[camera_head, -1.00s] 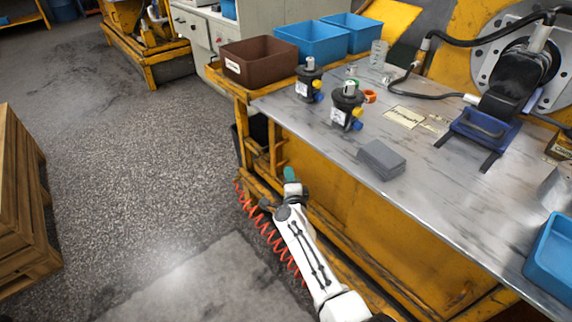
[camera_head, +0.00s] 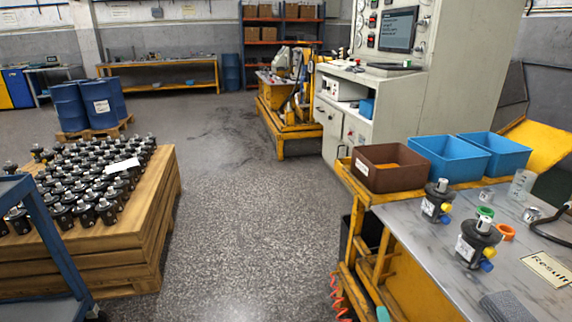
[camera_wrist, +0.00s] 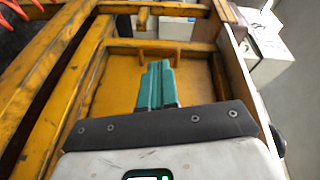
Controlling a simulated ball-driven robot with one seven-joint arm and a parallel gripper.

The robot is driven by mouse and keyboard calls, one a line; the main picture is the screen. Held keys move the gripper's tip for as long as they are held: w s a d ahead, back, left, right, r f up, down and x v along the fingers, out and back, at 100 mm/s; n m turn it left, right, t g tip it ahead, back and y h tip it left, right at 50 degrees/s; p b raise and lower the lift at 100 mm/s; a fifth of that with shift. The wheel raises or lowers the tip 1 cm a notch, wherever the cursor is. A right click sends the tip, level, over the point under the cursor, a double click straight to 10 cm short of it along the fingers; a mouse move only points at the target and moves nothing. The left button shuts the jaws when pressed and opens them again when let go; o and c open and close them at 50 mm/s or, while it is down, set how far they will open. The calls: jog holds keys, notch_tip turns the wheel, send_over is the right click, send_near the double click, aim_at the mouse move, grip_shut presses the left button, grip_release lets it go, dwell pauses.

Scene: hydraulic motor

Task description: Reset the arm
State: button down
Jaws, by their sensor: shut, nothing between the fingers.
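My gripper (camera_wrist: 157,86) shows in the wrist view with its two teal fingers closed together and nothing between them. It points at the yellow frame (camera_wrist: 110,72) of the workbench. In the head view only a small teal part of my gripper (camera_head: 383,314) shows at the bottom edge, beside the bench's yellow side frame. The rest of my arm is out of that view. Two black hydraulic motors with yellow and blue caps stand on the metal workbench (camera_head: 420,225): one motor (camera_head: 436,203) farther back, one motor (camera_head: 477,243) nearer.
A brown bin (camera_head: 390,170) and two blue bins (camera_head: 446,160) stand along the bench's back edge. A wooden pallet (camera_head: 150,215) with many motors is on the left. Blue barrels (camera_head: 88,104) stand behind it. The floor (camera_head: 225,200) between pallet and bench is clear.

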jog(key=s+a+f+n+g+y, duration=0.1)
jog(key=s+a+n+g+y, duration=0.2)
jog(key=s+n, duration=0.35)
jog(key=s+a+f+n+g+y, duration=0.25)
jog(key=s+n+g, duration=0.2)
jog(key=s, duration=0.35)
jog(key=s+d+r+n+g+h, duration=0.1)
jog(key=s+d+n+g, duration=0.15)
jog(key=s, duration=0.55)
jog(key=s+d+r+n+g+h, duration=0.1)
jog(key=s+g, duration=0.2)
jog(key=s, duration=0.6)
jog(key=s+d+r+n+g+h, duration=0.1)
jog(key=s+d+r+n+g, duration=0.15)
jog(key=s, duration=0.55)
notch_tip(320, 180, up, 21)
jog(key=p, duration=2.1)
jog(key=shift+s+m+g, duration=0.3)
jog(key=shift+s+g, duration=0.05)
jog(key=shift+s, duration=0.05)
jog(key=shift+a+h, duration=0.1)
jog(key=shift+h, duration=0.15)
